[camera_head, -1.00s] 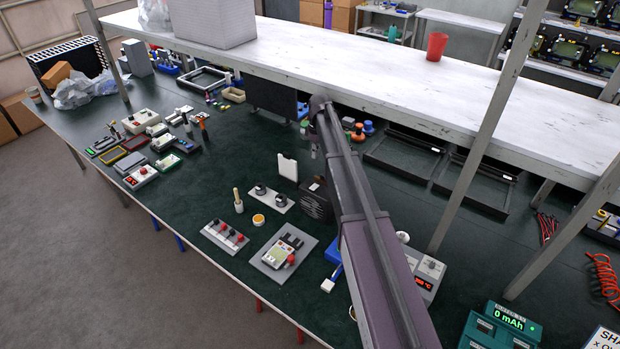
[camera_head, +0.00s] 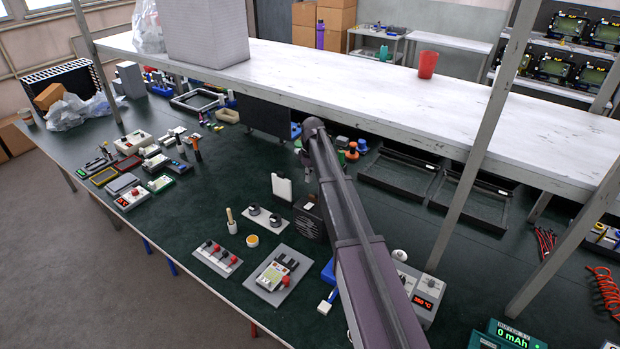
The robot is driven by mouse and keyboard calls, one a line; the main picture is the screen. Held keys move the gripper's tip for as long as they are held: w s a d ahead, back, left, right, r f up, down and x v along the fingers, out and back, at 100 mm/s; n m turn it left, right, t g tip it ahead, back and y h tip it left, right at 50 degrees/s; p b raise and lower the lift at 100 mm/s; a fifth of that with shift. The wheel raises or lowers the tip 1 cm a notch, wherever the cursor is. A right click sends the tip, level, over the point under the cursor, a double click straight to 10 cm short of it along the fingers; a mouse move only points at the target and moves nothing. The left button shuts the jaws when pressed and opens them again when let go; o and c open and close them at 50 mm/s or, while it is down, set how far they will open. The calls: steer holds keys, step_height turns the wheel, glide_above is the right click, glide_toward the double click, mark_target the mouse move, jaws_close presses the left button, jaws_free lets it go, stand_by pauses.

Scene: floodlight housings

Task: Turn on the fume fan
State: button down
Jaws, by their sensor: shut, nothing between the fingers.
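A small black box with a round slatted grille (camera_head: 311,219) stands on the dark green bench top near the middle of the view; it looks like the fume fan. A small pale patch shows on its top, but I cannot make out a switch or its setting. My arm reaches in from the bottom right and bends down at its far end. My gripper (camera_head: 306,168) is small in the view, shut and empty, above and behind the fan and apart from it. My arm hides what lies just right of the fan.
A white upright panel (camera_head: 282,188) stands left of the fan, with a plate of two black knobs (camera_head: 264,217) before it. A soldering station (camera_head: 425,297) sits to the right. The white shelf (camera_head: 375,88) and its posts overhang the bench.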

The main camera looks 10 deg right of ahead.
mark_target(309, 205)
steer(key=shift+s+a+f+b, duration=0.15)
steer(key=shift+f+b, duration=1.65)
steer(key=shift+f, duration=0.1)
steer(key=shift+s+a+f+b, duration=0.2)
steer(key=shift+f+b, duration=1.65)
steer(key=shift+f, duration=0.05)
steer(key=shift+s+a+f+b, duration=0.15)
steer(key=shift+f+b, duration=1.65)
steer(key=shift+f, duration=0.1)
steer(key=shift+s+a+f+b, duration=0.1)
steer(key=shift+s+f+b, duration=0.1)
steer(key=shift+f+b, duration=0.15)
steer(key=shift+r, duration=0.15)
steer(key=shift+w, duration=0.25)
steer(key=shift+w+d+r+p, duration=0.25)
steer(key=shift+w+d+p, duration=0.15)
steer(key=shift+d+p, duration=0.15)
